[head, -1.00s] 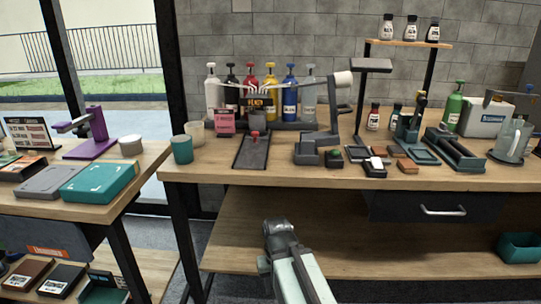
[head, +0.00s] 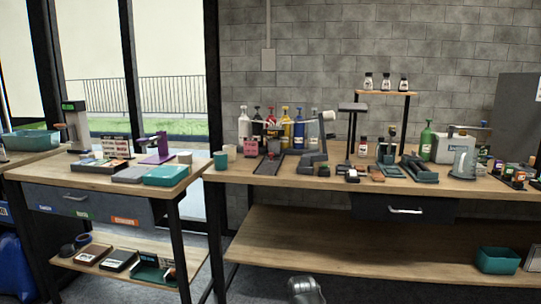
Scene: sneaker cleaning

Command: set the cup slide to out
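A dark flat slide (head: 268,166) with a red knob near its back end lies on the main bench, in front of the row of pump bottles (head: 286,131); I take it to be the cup slide. It is small here, and I cannot tell its exact position along its track. No cup is clearly visible on it. A teal cup (head: 220,161) and a pale cup (head: 230,153) stand to its left. My gripper (head: 306,291) shows only in part at the bottom edge, low in front of the bench and far from the slide. Its fingers cannot be made out.
The main bench (head: 330,185) has a drawer (head: 405,210) and a lower shelf with a teal bin (head: 498,261). A side bench at left holds a teal box (head: 167,175) and a purple stand (head: 157,150). A gap separates the benches. Dark bench legs stand below.

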